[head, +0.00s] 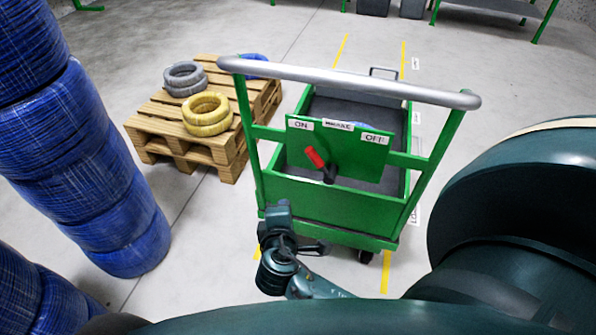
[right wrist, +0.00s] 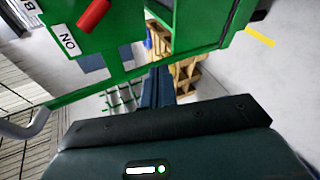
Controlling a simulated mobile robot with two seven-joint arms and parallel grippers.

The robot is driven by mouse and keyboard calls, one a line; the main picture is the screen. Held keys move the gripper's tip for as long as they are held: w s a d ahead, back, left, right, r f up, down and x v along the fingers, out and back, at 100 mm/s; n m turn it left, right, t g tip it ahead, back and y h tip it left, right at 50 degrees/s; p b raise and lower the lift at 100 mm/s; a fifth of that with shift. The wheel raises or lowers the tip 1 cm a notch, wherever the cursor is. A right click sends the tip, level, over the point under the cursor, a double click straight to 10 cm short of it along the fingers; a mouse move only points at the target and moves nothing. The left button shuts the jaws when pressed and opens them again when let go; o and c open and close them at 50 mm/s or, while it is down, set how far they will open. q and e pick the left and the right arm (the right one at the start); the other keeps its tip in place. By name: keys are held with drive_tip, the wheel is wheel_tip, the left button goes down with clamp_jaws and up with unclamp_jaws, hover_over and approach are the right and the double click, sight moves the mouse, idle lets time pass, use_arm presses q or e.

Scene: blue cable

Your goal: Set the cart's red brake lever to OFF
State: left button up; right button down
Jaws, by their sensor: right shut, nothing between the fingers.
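The green cart (head: 310,205) stands ahead of me. Its brake panel (head: 350,150) has an ON label (head: 302,124) on the left and an OFF label (head: 375,138) on the right. The red brake lever (head: 314,157) tilts up and left from its dark pivot, toward ON. It also shows at the top of the right wrist view (right wrist: 94,15), near the turned ON label (right wrist: 69,41). My right gripper (head: 281,212) is shut and empty, low before the cart's front left, below and left of the lever and apart from it. My left gripper is out of view.
A wooden pallet (head: 165,128) with grey (head: 184,78) and yellow (head: 206,114) cable coils stands left of the cart. Tall stacks of blue coils (head: 85,160) stand at the left edge. The cart's grey handlebar (head: 350,82) spans above the panel. Floor to the right is clear.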

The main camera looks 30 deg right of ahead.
sight(320, 161)
use_arm(q)
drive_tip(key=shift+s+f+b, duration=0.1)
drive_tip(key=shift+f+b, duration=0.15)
drive_tip(key=shift+b, duration=0.4)
use_arm(e)
drive_tip(key=w+r+n+t+h, duration=0.1)
drive_tip(key=r+h, duration=0.1)
drive_tip(key=w+r+n+t+h, duration=0.1)
drive_tip(key=w+r+h, duration=0.1)
drive_tip(key=shift+w+d+r, duration=0.15)
drive_tip(key=shift+d+r, duration=0.05)
drive_tip(key=shift+r, duration=0.05)
drive_tip(key=b+x, duration=0.1)
drive_tip(key=x, duration=0.9)
drive_tip(key=shift+w+d, duration=0.1)
drive_tip(key=shift+d, duration=0.05)
drive_tip(key=s, duration=0.1)
drive_tip(key=s+d+r+p, duration=0.1)
drive_tip(key=s, duration=0.1)
drive_tip(key=shift+d+r, duration=0.15)
drive_tip(key=shift+r, duration=0.05)
drive_tip(key=shift+s+d, duration=0.15)
drive_tip(key=shift+s, duration=0.1)
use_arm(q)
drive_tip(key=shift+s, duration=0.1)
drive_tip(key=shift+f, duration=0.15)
